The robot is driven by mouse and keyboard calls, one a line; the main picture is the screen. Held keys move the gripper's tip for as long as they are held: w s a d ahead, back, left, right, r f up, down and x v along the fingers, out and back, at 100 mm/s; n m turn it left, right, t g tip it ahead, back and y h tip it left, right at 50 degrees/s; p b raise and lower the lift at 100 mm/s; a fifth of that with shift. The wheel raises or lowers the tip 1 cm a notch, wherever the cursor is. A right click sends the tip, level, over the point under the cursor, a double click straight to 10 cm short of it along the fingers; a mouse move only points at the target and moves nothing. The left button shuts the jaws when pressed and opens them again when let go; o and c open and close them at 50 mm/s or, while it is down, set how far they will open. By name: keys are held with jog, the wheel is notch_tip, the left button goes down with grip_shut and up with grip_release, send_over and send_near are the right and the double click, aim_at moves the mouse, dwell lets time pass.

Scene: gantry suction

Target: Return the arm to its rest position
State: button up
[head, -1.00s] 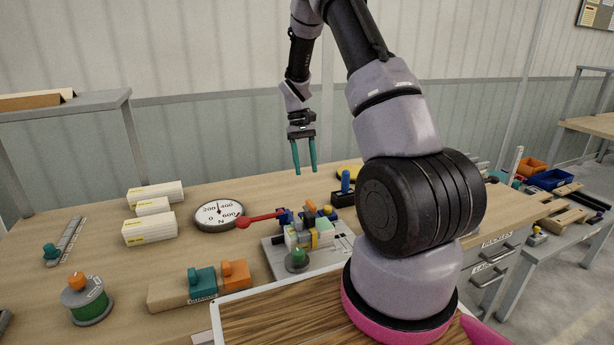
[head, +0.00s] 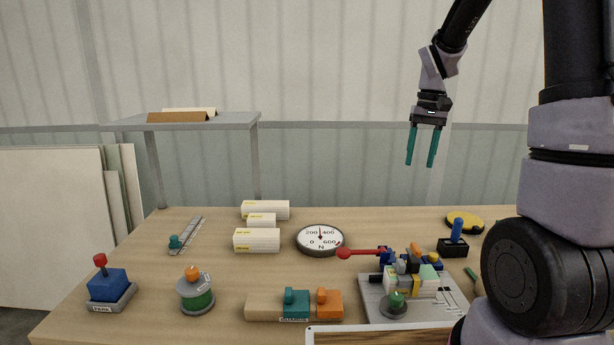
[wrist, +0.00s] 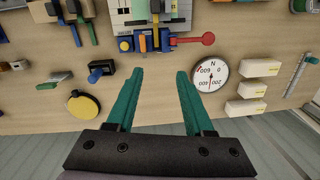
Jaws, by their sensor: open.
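My gripper (head: 422,148) hangs above the back of the wooden table (head: 200,325), in front of the wall. Its two teal fingers point down, apart, with nothing between them. In the wrist view my gripper (wrist: 160,85) is also open and empty, with the table top below it. My arm rises at the right of the head view, bent over at the top, and hides part of the table's right side.
Below stand a dial gauge (head: 320,240), a grey fixture with a red lever (head: 365,252), a blue-handled black block (head: 455,238) and white boxes (head: 257,240). A raised shelf (head: 190,122) stands at the back left. The air around the gripper is clear.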

jog(key=s+a+r+m+t, duration=0.1)
jog(key=s+a+r+t, duration=0.1)
jog(key=s+r, duration=0.4)
jog(key=s+a+r+m+t+y, duration=0.1)
jog(key=s+r+t, duration=0.4)
jog(key=s, duration=0.8)
jog(key=shift+a+r+m+t, duration=0.3)
jog(key=shift+a+r, duration=0.4)
jog(key=shift+r, duration=0.5)
jog(key=shift+s, duration=0.1)
